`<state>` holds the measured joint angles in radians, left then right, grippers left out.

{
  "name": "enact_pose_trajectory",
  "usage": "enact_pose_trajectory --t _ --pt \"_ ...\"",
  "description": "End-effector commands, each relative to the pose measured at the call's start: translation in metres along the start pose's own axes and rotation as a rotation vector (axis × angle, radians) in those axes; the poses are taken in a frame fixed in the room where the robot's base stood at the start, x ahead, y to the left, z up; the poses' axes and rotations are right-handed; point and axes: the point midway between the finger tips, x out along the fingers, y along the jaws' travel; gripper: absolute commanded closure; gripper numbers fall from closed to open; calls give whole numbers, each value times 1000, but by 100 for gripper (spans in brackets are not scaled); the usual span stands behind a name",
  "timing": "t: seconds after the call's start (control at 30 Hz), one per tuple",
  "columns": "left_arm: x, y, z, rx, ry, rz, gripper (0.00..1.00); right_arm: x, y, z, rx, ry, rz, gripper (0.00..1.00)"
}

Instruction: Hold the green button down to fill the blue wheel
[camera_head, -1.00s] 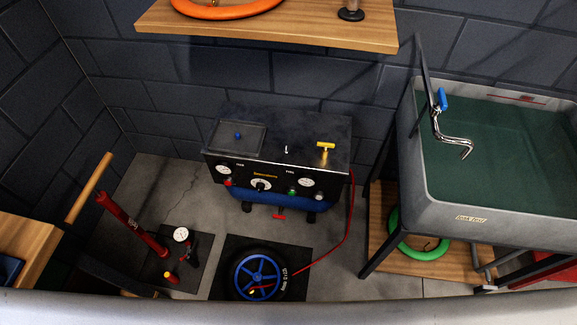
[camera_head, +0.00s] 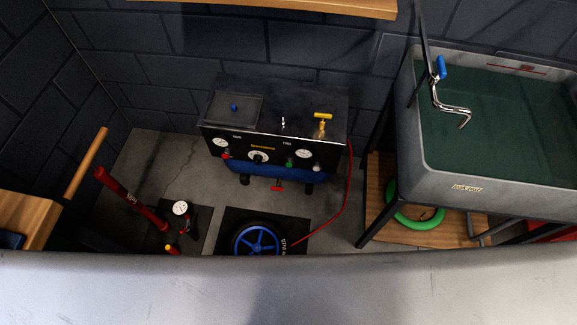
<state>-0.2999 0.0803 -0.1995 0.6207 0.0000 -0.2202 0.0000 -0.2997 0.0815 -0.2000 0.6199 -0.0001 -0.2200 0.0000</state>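The blue wheel (camera_head: 257,242) with its black tyre lies on a dark mat on the floor at the lower middle, its near part hidden by a pale grey surface in front. A red hose (camera_head: 325,229) runs from the wheel up to the right side of the black compressor box (camera_head: 272,125). The small green button (camera_head: 289,163) is on the box's front panel, right of centre, beside the right gauge (camera_head: 303,150). Nothing touches it. Neither of my grippers is in view.
A grey sink (camera_head: 480,183) stands at the right on a dark frame, with a green ring (camera_head: 415,221) on the shelf below. A wooden shelf (camera_head: 330,8) hangs above. Some floor between is clear.

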Motion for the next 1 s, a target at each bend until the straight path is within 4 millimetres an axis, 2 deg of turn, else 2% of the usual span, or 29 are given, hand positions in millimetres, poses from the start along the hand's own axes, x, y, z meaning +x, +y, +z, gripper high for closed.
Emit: enact_pose_trajectory --t 0.03,0.2,0.27,0.3,1.0 --pt "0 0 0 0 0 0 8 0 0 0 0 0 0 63" --pt "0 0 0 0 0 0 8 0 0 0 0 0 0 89" --pt "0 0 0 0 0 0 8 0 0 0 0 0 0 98" --pt "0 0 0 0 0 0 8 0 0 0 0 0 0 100" --pt "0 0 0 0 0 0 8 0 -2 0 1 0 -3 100"
